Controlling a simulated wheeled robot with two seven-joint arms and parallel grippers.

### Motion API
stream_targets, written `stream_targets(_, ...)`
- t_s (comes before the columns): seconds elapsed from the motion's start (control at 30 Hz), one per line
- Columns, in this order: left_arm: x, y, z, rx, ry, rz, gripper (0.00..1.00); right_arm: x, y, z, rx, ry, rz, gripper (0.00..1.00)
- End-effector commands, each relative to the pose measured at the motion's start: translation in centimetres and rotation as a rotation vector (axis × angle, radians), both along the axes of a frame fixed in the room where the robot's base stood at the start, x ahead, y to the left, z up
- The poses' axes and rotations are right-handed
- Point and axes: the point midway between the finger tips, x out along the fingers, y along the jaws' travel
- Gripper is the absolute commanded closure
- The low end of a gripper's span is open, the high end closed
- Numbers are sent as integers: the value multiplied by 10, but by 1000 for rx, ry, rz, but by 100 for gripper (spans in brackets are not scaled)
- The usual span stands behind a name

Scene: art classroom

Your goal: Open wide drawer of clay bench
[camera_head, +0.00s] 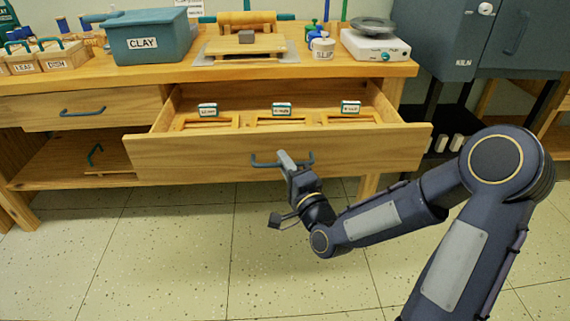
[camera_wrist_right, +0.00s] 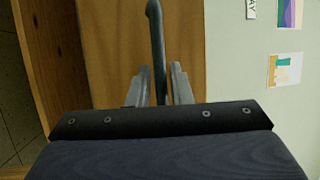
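The wide drawer (camera_head: 285,152) of the wooden clay bench (camera_head: 330,72) is pulled well out, and its inside shows from above. Its dark bar handle (camera_head: 262,162) is on the middle of the front. My right gripper (camera_head: 288,164) is at the handle's middle, below the drawer's top edge. My left gripper is not in view.
Several framed, labelled items lie in the drawer, including a left tray (camera_head: 206,123). A narrower shut drawer (camera_head: 80,108) is at left. A CLAY bin (camera_head: 150,38), a small scale (camera_head: 375,46) and a SLIP pot (camera_head: 323,46) stand on top. The floor in front is clear.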

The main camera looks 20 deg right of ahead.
Motion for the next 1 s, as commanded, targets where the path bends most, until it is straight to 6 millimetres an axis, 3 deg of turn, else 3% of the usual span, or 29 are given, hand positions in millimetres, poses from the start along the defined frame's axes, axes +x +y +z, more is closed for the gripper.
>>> stream_targets(0.2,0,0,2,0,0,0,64,-8,-1,-1,-1,1,1,81)
stream_targets(0.6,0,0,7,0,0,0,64,-68,-8,-13,-1,3,-1,81)
stream_targets(1.0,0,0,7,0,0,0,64,-77,-9,-13,0,0,0,81)
